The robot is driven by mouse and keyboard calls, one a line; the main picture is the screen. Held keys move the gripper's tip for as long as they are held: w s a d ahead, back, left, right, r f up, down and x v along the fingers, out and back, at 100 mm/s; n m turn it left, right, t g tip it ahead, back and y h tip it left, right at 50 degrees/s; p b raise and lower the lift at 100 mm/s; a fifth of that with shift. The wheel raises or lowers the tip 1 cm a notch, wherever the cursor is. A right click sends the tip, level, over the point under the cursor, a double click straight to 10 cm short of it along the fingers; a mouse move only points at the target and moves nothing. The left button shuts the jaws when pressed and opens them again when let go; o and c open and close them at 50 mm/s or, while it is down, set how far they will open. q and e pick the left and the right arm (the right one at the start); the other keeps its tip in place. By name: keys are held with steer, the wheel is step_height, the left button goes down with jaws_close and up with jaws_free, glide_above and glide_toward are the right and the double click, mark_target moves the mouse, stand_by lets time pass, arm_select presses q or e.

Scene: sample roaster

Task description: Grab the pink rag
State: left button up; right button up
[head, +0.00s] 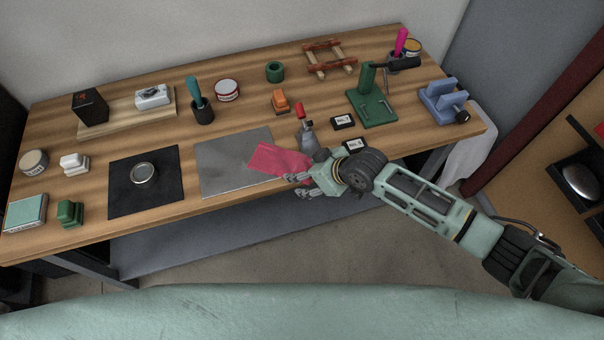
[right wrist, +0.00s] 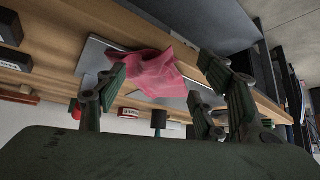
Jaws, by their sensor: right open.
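The pink rag (head: 278,160) lies flat and a little creased on the right part of a grey metal sheet (head: 225,165), near the table's front edge. In the right wrist view the rag (right wrist: 152,72) appears between my spread fingers, beyond their tips. My right gripper (head: 300,186) is open at the front edge of the table, just in front of the rag's lower right corner. It also shows in the right wrist view (right wrist: 168,78), with nothing visibly held. I cannot tell whether a finger touches the rag. My left gripper is not in view.
A black mat (head: 160,195) with a round metal lid lies left of the sheet. A green stand (head: 372,108) is farther right.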

steer(key=shift+f, duration=0.2)
steer(key=shift+o, duration=0.4)
steer(key=shift+b+x, duration=0.95)
steer(key=shift+s, duration=0.1)
steer(key=shift+c, duration=0.5)
steer(key=shift+s+f, duration=0.1)
steer(key=shift+f, duration=0.05)
steer(key=c, duration=0.4)
steer(key=shift+c, duration=0.3)
steer(key=shift+c, duration=1.4)
steer(key=shift+w+r, duration=0.2)
steer(key=shift+r, duration=0.05)
jaws_close()
